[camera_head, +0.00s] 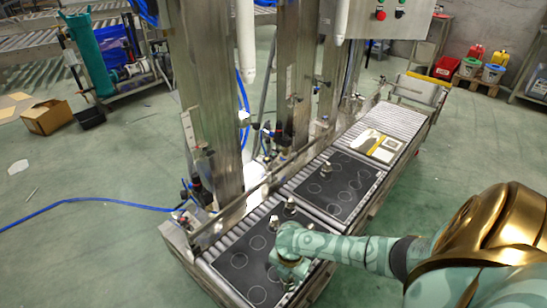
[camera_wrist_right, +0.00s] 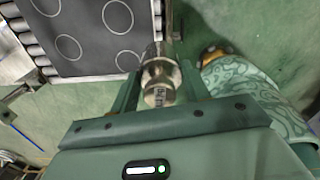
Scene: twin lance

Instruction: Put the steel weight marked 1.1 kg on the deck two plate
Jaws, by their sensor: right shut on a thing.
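My right gripper (camera_head: 290,270) is over the right edge of the near black plate (camera_head: 232,272) in the head view. In the right wrist view, the right gripper (camera_wrist_right: 158,88) is shut on a steel weight (camera_wrist_right: 158,76); its mark is too small to read. Two small steel weights, one (camera_head: 290,203) and another (camera_head: 274,222), stand at the far end of the near plate. A further weight (camera_head: 326,167) stands on the farther black plate (camera_head: 352,186). I cannot read which plate is deck two. My left gripper is not in view.
Both plates carry printed circles and lie on a roller conveyor (camera_head: 394,122). Steel columns (camera_head: 205,90) rise along its left side. A pale panel with yellow strips (camera_head: 378,146) lies farther along. Green floor (camera_head: 450,130) is open to the right.

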